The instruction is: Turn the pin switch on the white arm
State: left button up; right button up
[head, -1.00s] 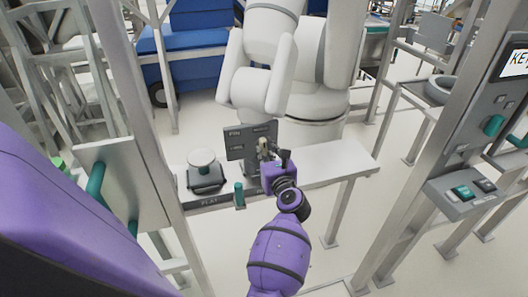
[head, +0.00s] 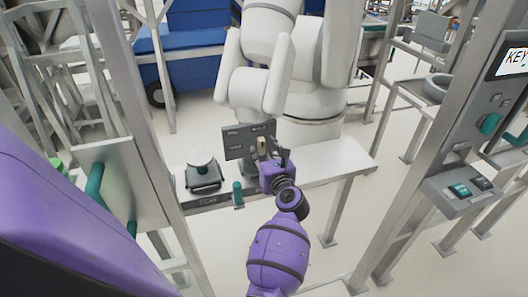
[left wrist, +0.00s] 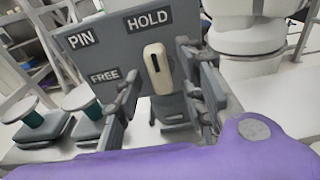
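The white arm (head: 252,85) stands behind a grey bench. A dark grey panel (head: 236,143) in front of it reads PIN, HOLD and FREE in the left wrist view (left wrist: 105,58). The pin switch (left wrist: 157,68) is a pale upright lever with a dark slot, below HOLD and right of FREE. My left gripper (head: 270,150) is at the panel's right part. In the left wrist view its fingers (left wrist: 160,78) are apart, one on each side of the switch. I cannot tell whether either finger touches it. My right gripper is not in view.
A white-topped button on a dark base (head: 202,173) and a teal peg (head: 238,194) stand left on the bench (head: 325,165). A grey post with a control box (head: 463,192) rises at right. A plate with a teal handle (head: 96,182) is at left.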

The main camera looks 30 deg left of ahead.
pick_arm(q)
jog(key=shift+s+d, duration=0.1)
jog(key=v, duration=0.7)
jog(key=shift+s+d, duration=0.1)
